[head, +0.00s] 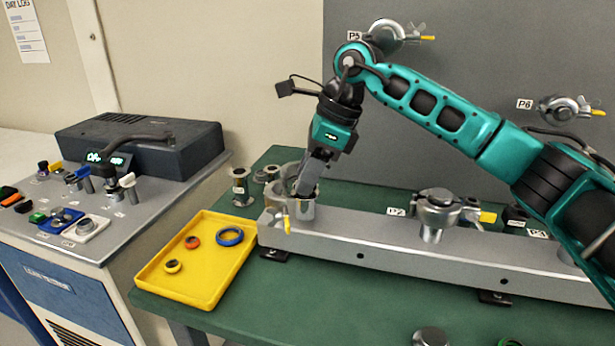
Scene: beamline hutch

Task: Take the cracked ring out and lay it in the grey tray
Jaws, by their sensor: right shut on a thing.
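My right gripper (305,188) points down into the mouth of an open pipe port (301,209) at the left end of the grey metal beam. It is shut, with its fingertips at the port's rim. What it grips, taken to be the cracked ring, is hidden by the fingers and the rim, and I cannot see a crack. An opened clamp with a yellow tip (286,223) hangs at the port's left side. No grey tray shows. My left gripper is not in view.
A yellow tray (152,279) with blue (230,232), orange (193,242) and dark (172,266) rings lies left of the beam (400,250). Metal fittings (240,187) stand behind it. A clamped port (438,210) stands farther right. A control console (100,215) borders the green table.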

